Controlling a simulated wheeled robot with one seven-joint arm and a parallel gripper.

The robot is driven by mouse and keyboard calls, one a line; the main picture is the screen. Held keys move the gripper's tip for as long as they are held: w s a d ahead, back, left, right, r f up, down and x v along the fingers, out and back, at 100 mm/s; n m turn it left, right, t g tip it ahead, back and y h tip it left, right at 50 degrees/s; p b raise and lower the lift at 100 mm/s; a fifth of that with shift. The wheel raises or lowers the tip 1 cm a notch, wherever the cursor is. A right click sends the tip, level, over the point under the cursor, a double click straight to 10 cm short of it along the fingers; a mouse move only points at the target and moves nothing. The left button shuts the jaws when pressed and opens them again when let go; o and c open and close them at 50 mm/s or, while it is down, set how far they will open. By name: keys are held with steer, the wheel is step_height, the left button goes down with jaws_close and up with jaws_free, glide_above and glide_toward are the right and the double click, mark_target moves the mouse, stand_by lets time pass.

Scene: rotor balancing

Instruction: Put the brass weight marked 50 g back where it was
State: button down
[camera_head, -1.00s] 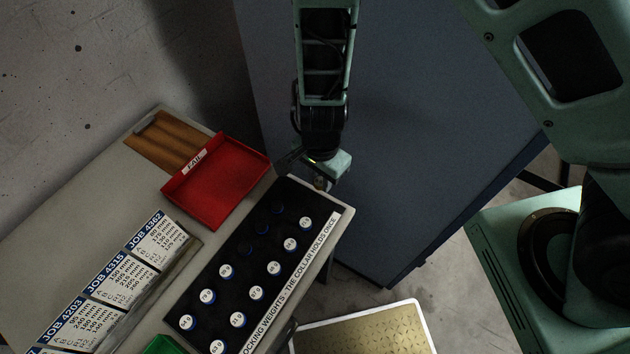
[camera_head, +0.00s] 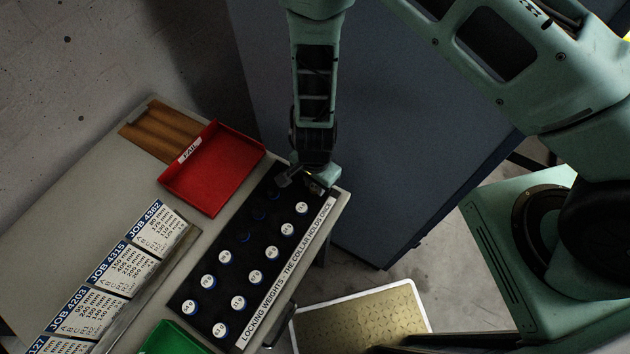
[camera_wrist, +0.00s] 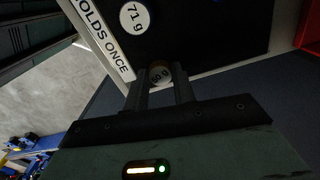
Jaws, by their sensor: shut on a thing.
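My gripper (camera_head: 306,181) is over the far end of the black weight rack (camera_head: 215,262). In the wrist view my gripper (camera_wrist: 161,84) is shut on a small brass weight (camera_wrist: 159,74) with a pale round label. The label is small and partly turned; it seems to read 50 g, but the first digit is not clear. The black rack top (camera_wrist: 200,30) lies beyond the weight. I cannot tell whether the weight's base touches the rack. In the head view the held weight is mostly hidden by the gripper. Several empty blue-rimmed sockets (camera_head: 258,214) show in the rack's left row.
Several white-labelled weights stand in the rack, one marked 71 g (camera_wrist: 134,17) close to my gripper. A red FAIL tray (camera_head: 212,170), a brown grooved holder (camera_head: 165,130), job cards (camera_head: 120,265) and a green tray (camera_head: 170,340) share the table.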

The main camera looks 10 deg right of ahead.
steer(key=shift+f, duration=0.1)
steer(key=shift+f, duration=0.1)
steer(key=c, duration=1.1)
jaws_free()
steer(key=shift+c, duration=0.2)
